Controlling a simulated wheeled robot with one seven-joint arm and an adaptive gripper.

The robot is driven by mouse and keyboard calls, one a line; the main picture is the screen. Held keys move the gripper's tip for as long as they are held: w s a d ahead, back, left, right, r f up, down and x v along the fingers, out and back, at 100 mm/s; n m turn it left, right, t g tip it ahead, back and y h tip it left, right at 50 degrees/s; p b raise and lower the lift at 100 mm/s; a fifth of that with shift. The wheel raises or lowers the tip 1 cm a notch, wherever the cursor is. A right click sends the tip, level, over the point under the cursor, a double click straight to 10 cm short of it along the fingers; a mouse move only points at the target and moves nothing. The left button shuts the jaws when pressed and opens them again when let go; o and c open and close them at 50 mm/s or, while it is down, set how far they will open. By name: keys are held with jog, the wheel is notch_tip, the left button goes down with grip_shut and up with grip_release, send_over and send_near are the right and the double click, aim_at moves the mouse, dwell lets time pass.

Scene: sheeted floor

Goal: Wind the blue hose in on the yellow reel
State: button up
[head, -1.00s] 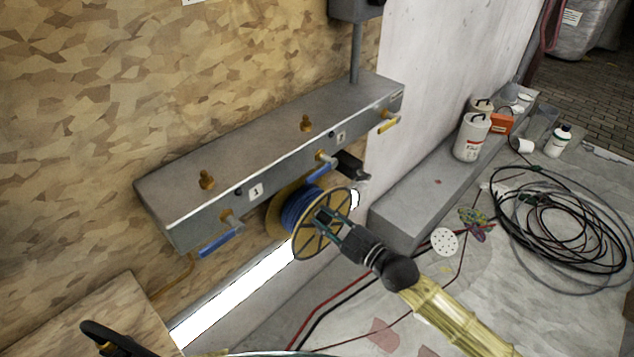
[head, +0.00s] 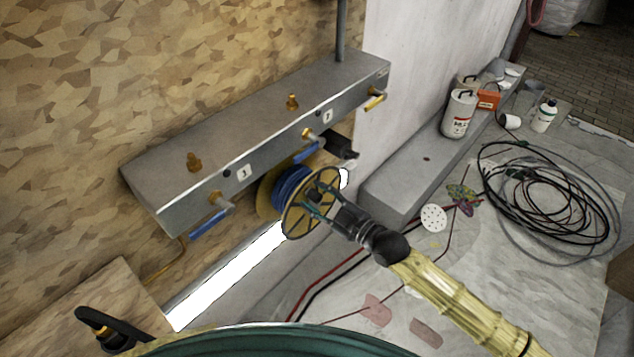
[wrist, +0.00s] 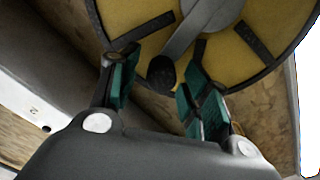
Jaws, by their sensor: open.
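The yellow reel (head: 294,222) hangs below the grey valve box, with the blue hose (head: 289,187) wound on its drum. My gripper (head: 316,206) is at the reel's near face. In the wrist view, the spoked yellow face of the reel (wrist: 232,58) fills the top, with a grey crank arm (wrist: 196,24) across it. A dark crank knob (wrist: 160,73) sits between the open teal-padded fingers of my gripper (wrist: 158,88), with gaps showing on both sides. The hose's free end cannot be made out.
The valve box (head: 255,130) with blue and yellow lever handles juts from the wall above the reel. A grey ledge (head: 420,175) runs to the right with a white canister (head: 458,115). A coil of black cable (head: 550,200) lies on the sheeted floor.

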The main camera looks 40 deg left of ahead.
jog(key=s+d, duration=0.1)
jog(key=d, duration=1.1)
dwell(0.5)
